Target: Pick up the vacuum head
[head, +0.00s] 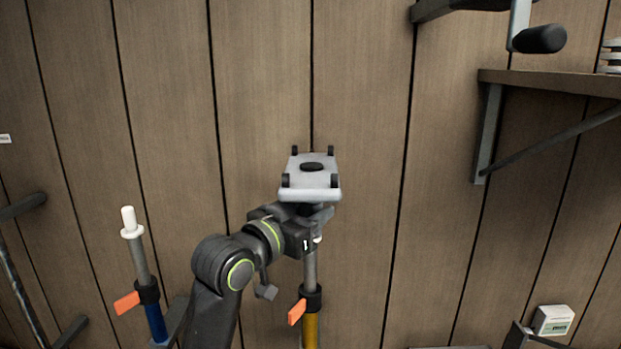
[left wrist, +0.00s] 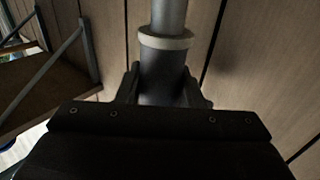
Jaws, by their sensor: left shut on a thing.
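The vacuum head (head: 318,190) is a pale grey plate with small black wheels at its corners and a dark oval on top. It sits in the middle of the head view, above an upright pole (head: 311,268) with a yellow lower part and an orange clip. My left gripper (head: 312,216) is just below the plate, shut on its dark neck. In the left wrist view the dark neck (left wrist: 164,82) is between the fingers, against a whitish collar (left wrist: 166,40) and a grey tube. I cannot tell whether neck and collar are still joined. My right gripper is out of view.
A second pole (head: 140,255) with a white tip, orange clip and blue lower part stands to the left. A wooden plank wall (head: 365,120) is behind. A bracketed shelf (head: 545,82) juts out at upper right. A small white box (head: 552,320) is at lower right.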

